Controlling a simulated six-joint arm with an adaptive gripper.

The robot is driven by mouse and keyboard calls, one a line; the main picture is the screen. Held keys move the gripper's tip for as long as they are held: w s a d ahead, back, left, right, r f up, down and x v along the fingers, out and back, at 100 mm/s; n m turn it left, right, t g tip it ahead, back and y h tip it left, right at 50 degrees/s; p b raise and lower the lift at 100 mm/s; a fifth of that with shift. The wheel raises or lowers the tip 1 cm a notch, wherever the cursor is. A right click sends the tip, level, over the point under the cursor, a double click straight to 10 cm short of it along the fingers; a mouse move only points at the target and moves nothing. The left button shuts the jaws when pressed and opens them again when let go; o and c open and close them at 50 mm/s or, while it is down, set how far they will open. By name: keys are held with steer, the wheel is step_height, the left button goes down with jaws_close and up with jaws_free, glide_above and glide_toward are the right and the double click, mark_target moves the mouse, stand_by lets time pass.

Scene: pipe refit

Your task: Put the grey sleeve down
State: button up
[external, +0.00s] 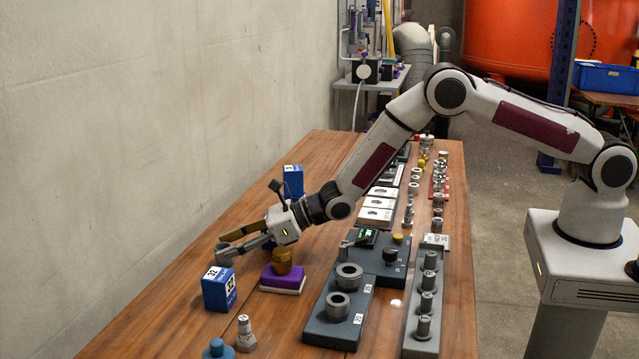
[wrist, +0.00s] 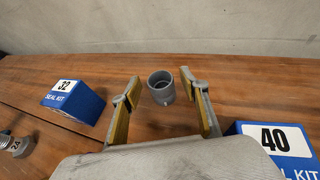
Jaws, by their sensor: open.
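The grey sleeve (wrist: 161,92) stands upright on the wooden table, its open end facing up, in the wrist view. It also shows in the external view (external: 222,255), at the tips of my gripper, partly hidden. My gripper (wrist: 161,84) is open, with one finger on each side of the sleeve. A gap shows between each fingertip and the sleeve in the wrist view. In the external view my gripper (external: 230,246) reaches low over the table toward the wall side.
A blue seal kit box marked 32 (external: 218,289) stands close to the sleeve. A box marked 40 (wrist: 276,142) is at right in the wrist view. A purple block with a brass part (external: 283,276) and a dark ring tray (external: 337,318) stand nearby. Table toward the wall is clear.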

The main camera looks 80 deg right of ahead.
steer(key=shift+v, duration=5.05)
steer(key=s+d+r+m+h, duration=0.1)
steer(key=s+d+r+m, duration=0.1)
steer(key=r+m, duration=0.25)
steer(key=s+d+r+m+g+h, duration=0.1)
steer(key=s+d+r+m, duration=0.15)
steer(key=r, duration=0.25)
steer(key=s+d+r+m+h, duration=0.1)
steer(key=d+r+m, duration=0.1)
steer(key=r+m, duration=0.2)
steer(key=s+d+r+m+g+h, duration=0.15)
steer(key=s+d+r+m, duration=0.35)
steer(key=s+r+m, duration=0.6)
steer(key=s+d+m+g, duration=0.1)
steer(key=s+m+g, duration=0.1)
steer(key=s+m, duration=0.7)
steer(key=s+d+m+g, duration=0.1)
steer(key=s+m, duration=0.8)
steer(key=s, duration=1.6)
steer(key=shift+d+f+g, duration=0.25)
steer(key=shift+d+g, duration=0.05)
steer(key=shift+g, duration=0.45)
